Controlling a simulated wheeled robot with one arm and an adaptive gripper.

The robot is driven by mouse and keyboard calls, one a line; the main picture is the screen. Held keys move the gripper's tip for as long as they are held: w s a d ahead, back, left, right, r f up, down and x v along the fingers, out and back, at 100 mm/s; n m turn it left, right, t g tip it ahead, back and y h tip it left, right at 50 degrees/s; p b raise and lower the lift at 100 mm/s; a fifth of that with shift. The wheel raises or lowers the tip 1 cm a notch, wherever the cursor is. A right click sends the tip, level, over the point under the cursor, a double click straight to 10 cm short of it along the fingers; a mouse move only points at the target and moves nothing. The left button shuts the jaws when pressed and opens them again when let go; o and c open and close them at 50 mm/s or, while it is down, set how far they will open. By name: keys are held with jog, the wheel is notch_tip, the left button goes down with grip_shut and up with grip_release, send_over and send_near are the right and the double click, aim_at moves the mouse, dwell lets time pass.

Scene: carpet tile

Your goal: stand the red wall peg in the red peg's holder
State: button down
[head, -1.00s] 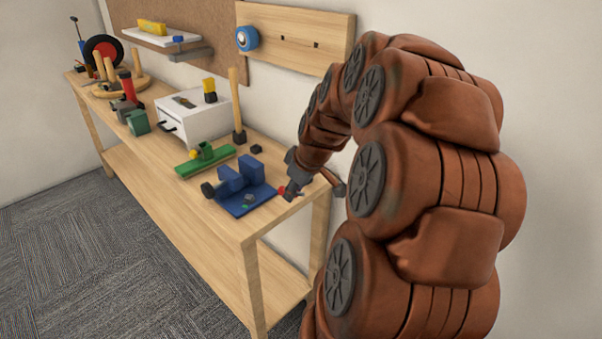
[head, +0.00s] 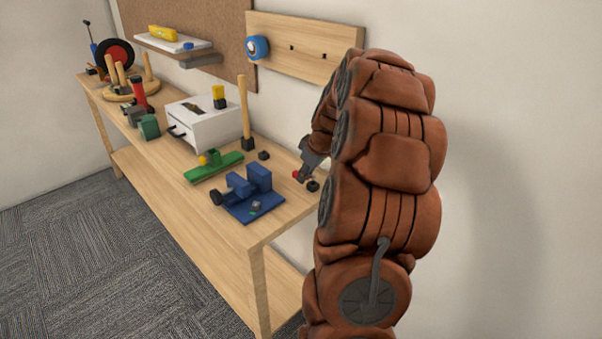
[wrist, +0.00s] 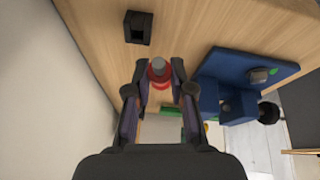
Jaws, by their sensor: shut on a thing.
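The red wall peg (wrist: 161,81) is between my gripper's fingers (wrist: 159,72) in the wrist view, with its grey end towards the bench. In the head view the peg's red part (head: 296,174) shows at the tip of my gripper (head: 299,177), close over the bench's near end. My gripper is shut on the peg. A small dark block with a square opening (wrist: 139,27), likely the holder, stands apart from the peg at the top of the wrist view. It appears beside my gripper in the head view (head: 313,186). The opening looks empty.
A blue vise (head: 258,180) stands left of my gripper, with a green tool (head: 216,168) behind it. Another small dark block (head: 263,155) and an upright wooden post (head: 243,108) are farther back. A wooden board with holes (head: 308,50) is on the wall.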

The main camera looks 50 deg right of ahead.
jog(key=shift+w+d+f+p, duration=0.1)
jog(key=shift+w+d+p, duration=0.1)
jog(key=shift+w+d, duration=0.5)
jog(key=shift+w+d+f+p, duration=0.15)
jog(key=shift+w+d, duration=0.3)
jog(key=shift+d, duration=0.35)
jog(key=shift+f, duration=1.5)
jog(key=c, duration=1)
grip_release()
jog(key=shift+p, duration=0.6)
jog(key=b+v, duration=0.2)
jog(key=v, duration=0.6)
jog(key=s+a+g+y, duration=0.1)
jog(key=s+a, duration=0.2)
jog(key=a, duration=1)
jog(key=s+a+g+y, duration=0.1)
jog(key=s+a+g, duration=0.1)
jog(key=a, duration=1)
jog(key=s+a+g, duration=0.1)
jog(key=s+a, duration=0.3)
jog(key=s, duration=0.3)
jog(key=s+a+f+m+g+h, duration=0.1)
jog(key=s+a, duration=0.3)
jog(key=s, duration=0.3)
jog(key=s+a+f+g, duration=0.1)
jog(key=s+a, duration=0.3)
jog(key=s, duration=0.3)
jog(key=shift+s+a+f+m+h, duration=0.1)
jog(key=shift+s+a+m+h, duration=0.1)
jog(key=shift+a+m+h, duration=0.15)
